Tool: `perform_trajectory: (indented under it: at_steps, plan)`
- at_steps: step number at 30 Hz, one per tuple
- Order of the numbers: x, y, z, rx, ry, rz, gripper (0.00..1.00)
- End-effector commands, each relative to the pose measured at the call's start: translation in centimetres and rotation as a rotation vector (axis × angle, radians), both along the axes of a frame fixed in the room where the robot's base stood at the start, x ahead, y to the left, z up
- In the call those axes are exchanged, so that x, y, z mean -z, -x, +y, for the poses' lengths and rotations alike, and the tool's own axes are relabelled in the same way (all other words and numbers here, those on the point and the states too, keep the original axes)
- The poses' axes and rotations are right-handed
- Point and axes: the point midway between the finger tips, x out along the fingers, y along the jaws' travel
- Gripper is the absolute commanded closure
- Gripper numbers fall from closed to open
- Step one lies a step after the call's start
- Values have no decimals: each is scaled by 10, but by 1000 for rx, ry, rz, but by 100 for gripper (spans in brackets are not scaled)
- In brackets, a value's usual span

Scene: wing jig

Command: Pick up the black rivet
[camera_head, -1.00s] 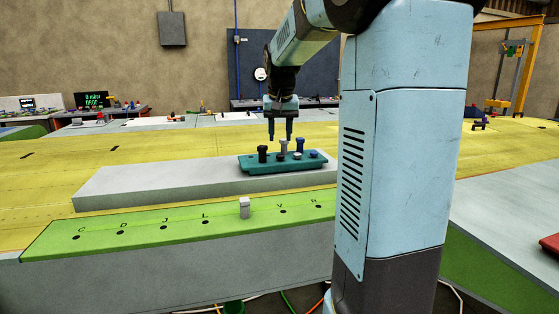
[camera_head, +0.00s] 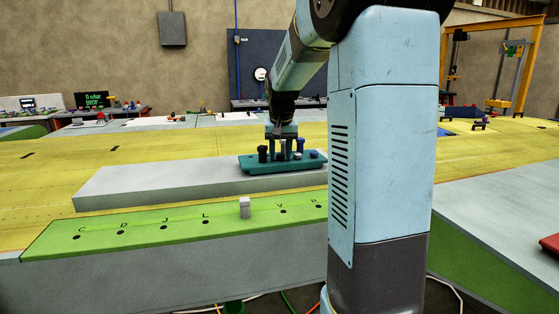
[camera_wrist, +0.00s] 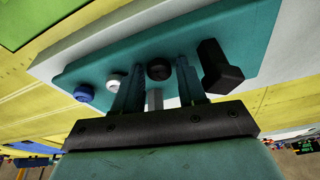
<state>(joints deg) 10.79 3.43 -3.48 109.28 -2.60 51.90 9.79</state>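The black rivet (camera_head: 262,153) stands upright at the left end of the teal tray (camera_head: 247,168). In the wrist view the black rivet (camera_wrist: 220,70) is at the right, outside my fingers. My gripper (camera_head: 284,152) is open and low over the tray, to the right of the black rivet. In the wrist view the fingers of my gripper (camera_wrist: 158,85) straddle a grey rivet (camera_wrist: 155,99), with gaps visible; I cannot see contact.
Short blue (camera_wrist: 84,92), white (camera_wrist: 115,80) and dark (camera_wrist: 159,70) pieces sit along the tray. The tray rests on a grey slab (camera_head: 150,186). A grey block (camera_head: 244,207) stands on a green lettered strip (camera_head: 185,233).

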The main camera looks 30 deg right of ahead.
Motion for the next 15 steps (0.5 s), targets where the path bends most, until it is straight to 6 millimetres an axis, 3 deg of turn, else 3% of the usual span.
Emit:
perform_trajectory:
  at_steps: [2, 12, 15]
  plan:
    - [1, 0, 0, 0, -1, 2, 67]
    - [1, 0, 0, 0, 0, 3, 99]
    - [1, 0, 0, 0, 0, 3, 100]
